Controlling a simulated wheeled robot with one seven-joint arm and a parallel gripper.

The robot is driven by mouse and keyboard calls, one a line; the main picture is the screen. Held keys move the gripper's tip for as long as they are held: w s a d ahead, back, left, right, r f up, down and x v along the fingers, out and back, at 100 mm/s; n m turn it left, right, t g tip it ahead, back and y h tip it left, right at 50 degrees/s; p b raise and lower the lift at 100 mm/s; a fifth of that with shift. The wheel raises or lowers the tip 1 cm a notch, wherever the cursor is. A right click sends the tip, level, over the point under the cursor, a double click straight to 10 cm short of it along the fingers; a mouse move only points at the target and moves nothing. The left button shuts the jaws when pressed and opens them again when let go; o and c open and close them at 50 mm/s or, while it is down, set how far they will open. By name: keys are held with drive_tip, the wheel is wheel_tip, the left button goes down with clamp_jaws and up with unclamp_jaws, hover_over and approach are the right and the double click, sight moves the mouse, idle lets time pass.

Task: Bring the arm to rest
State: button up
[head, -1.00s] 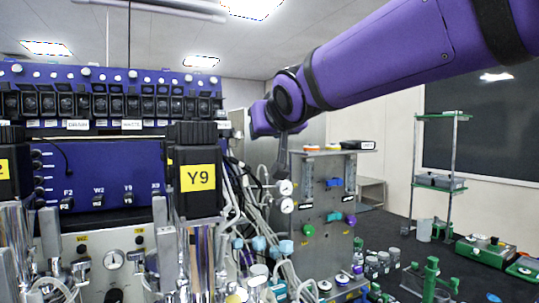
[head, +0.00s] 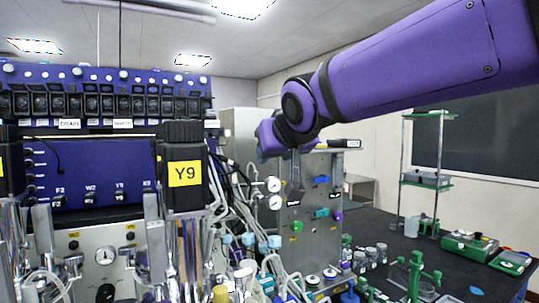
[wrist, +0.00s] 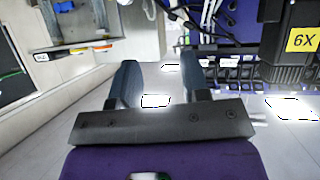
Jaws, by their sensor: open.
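My purple arm reaches in from the upper right of the head view, with its wrist bent at the middle. My gripper (head: 295,188) hangs below the wrist, in front of the grey gas panel, and is small and partly dark there. In the wrist view my gripper (wrist: 162,82) shows two dark fingers apart, with nothing between them but floor-like or ceiling surface and bright lights. It holds nothing.
The bioreactor bench with a blue control unit (head: 90,172) and a black Y9 block (head: 184,150) fills the left. A grey panel with gauges and valves (head: 318,215) stands behind my gripper. A glass shelf rack (head: 427,180) and green devices (head: 468,245) stand right.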

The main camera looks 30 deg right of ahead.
drive_tip(key=s+d+f+n+g+y, duration=0.1)
drive_tip(key=s+f+g, duration=0.6)
drive_tip(key=s+f, duration=0.8)
drive_tip(key=shift+s+d+f+y, duration=0.45)
drive_tip(key=shift+s+y, duration=0.15)
drive_tip(key=shift+s, duration=0.3)
